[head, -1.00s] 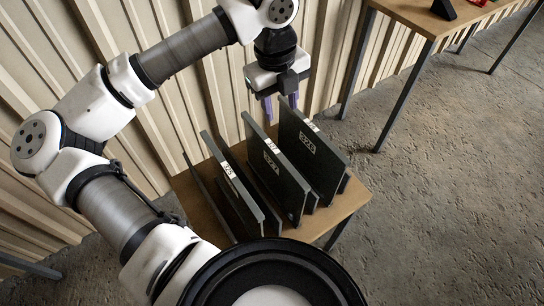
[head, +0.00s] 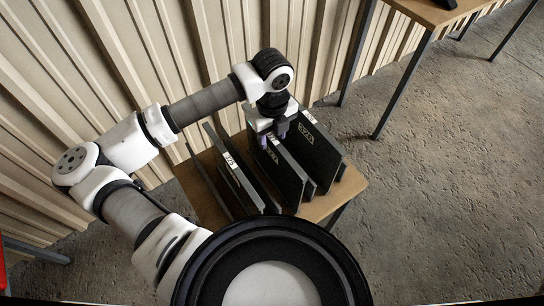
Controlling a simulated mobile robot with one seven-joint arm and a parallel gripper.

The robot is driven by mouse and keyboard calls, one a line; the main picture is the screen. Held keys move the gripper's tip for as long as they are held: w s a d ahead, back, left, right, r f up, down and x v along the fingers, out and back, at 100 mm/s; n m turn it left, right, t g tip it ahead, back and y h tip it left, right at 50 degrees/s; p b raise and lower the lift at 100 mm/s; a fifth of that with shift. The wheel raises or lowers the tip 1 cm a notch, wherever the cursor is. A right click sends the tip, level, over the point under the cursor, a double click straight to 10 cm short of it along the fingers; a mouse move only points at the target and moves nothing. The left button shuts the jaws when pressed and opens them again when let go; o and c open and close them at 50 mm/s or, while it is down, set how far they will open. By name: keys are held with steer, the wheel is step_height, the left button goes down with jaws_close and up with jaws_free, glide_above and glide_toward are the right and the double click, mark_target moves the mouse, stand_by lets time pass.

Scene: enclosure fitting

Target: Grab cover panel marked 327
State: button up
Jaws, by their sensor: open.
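Several dark cover panels stand on edge, side by side, on a small wooden table (head: 205,206). The middle tall panel (head: 286,182) has a white label that seems to read 327, though it is small and partly covered. My gripper (head: 273,139) is open at the top edge of this middle panel, near its far end. Its purple fingertips appear to lie on either side of that edge; contact cannot be told. The right tall panel (head: 318,158) and the left tall panel (head: 240,182) carry other labels, too small to read surely.
Lower panels stand between the tall ones, leaving narrow gaps. A corrugated beige wall (head: 110,60) rises close behind the table. Another wooden table (head: 425,12) stands at upper right with a dark object on it. The concrete floor (head: 440,180) at right is clear.

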steer(key=shift+f, duration=0.85)
jaws_close()
steer(key=shift+r, duration=0.1)
stand_by(0.6)
